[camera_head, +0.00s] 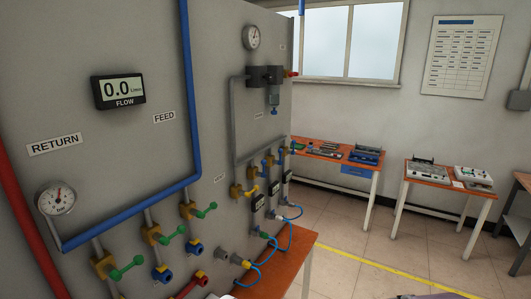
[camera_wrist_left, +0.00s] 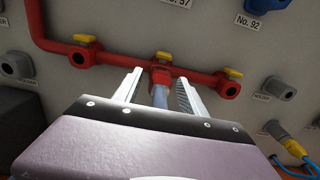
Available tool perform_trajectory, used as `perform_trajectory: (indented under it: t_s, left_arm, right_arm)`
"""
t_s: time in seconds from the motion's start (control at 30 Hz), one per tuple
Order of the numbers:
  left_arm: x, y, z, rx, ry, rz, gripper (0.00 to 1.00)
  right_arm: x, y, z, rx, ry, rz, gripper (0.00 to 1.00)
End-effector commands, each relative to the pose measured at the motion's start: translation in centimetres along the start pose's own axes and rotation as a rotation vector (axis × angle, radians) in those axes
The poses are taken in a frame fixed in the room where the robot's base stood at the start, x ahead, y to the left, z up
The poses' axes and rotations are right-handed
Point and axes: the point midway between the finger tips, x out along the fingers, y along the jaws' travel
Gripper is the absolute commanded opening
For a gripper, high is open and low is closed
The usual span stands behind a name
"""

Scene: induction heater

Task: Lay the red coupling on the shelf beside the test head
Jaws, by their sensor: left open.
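In the left wrist view, my left gripper (camera_wrist_left: 157,88) is open in front of the wall panel. Its two fingers stand to either side of a red fitting (camera_wrist_left: 160,76) with a pale blue-grey piece below it. This fitting sits at the middle outlet of a red pipe (camera_wrist_left: 115,58) and looks like the red coupling. I cannot tell whether the fingers touch it. The lower end of the pale piece is hidden by the gripper body. My right gripper is not in view. I cannot make out the test head or its shelf for certain.
The red pipe carries yellow valve handles (camera_wrist_left: 233,73). Grey ports (camera_wrist_left: 279,88) and a blue hose with a yellow connector (camera_wrist_left: 278,132) are to the right. In the head view, an orange-brown bench top (camera_head: 285,270) lies below the panel. Tables (camera_head: 340,151) stand farther back, with open floor between.

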Motion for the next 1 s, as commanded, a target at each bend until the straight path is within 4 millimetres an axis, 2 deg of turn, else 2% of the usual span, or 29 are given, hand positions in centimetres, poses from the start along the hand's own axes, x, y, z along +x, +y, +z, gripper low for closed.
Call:
perform_trajectory:
  t_s: [0.9, 1.0]
  left_arm:
    - [-0.01, 0.02, -0.02, 0.000, 0.000, 0.000, 0.49]
    - [-0.01, 0.02, -0.01, 0.000, 0.000, 0.000, 0.21]
  right_arm:
    - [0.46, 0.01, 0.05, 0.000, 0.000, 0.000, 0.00]
    - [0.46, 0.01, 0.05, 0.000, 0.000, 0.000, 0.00]
